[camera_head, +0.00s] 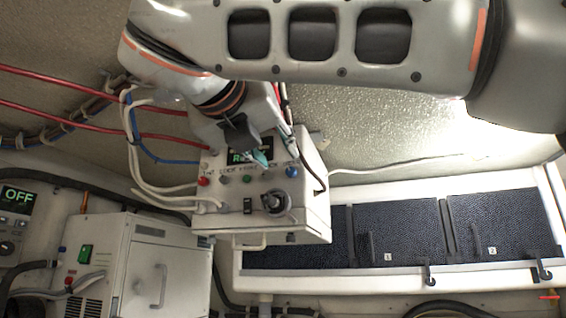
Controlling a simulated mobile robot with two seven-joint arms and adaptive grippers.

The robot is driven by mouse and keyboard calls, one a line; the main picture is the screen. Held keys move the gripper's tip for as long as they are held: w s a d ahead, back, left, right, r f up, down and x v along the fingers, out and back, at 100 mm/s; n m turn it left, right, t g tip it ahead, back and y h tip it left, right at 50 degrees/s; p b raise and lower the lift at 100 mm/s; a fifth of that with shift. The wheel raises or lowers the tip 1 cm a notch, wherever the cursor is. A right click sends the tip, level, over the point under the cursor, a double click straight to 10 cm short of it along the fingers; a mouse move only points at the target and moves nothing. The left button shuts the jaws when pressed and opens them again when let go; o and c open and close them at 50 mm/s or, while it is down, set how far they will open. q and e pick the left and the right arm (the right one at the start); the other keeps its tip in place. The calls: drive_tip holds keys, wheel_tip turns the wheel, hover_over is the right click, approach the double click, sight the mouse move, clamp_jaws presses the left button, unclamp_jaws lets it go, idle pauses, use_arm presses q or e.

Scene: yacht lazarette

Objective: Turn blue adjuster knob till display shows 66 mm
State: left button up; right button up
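A white control box (318,206) hangs in the middle of the view. On its face is a row of small controls, with a blue knob (292,172) at the right end. A dark display (238,157) with green characters sits above the row; my gripper covers part of it and I cannot read a number. My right gripper (273,150) is in front of the box's upper face, above and left of the blue knob. Its teal-tipped fingers look apart, with nothing seen between them. I cannot tell whether they touch the box. My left gripper is not in view.
A red button (204,182), a green button (247,179) and a large grey rotary fitting (276,201) are near the blue knob. White cables run along the box's left. A white cabinet (180,262) stands lower left, beside an OFF display (18,196). Dark panels (400,232) are at right.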

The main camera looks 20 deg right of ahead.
drive_tip(key=shift+v, duration=2.25)
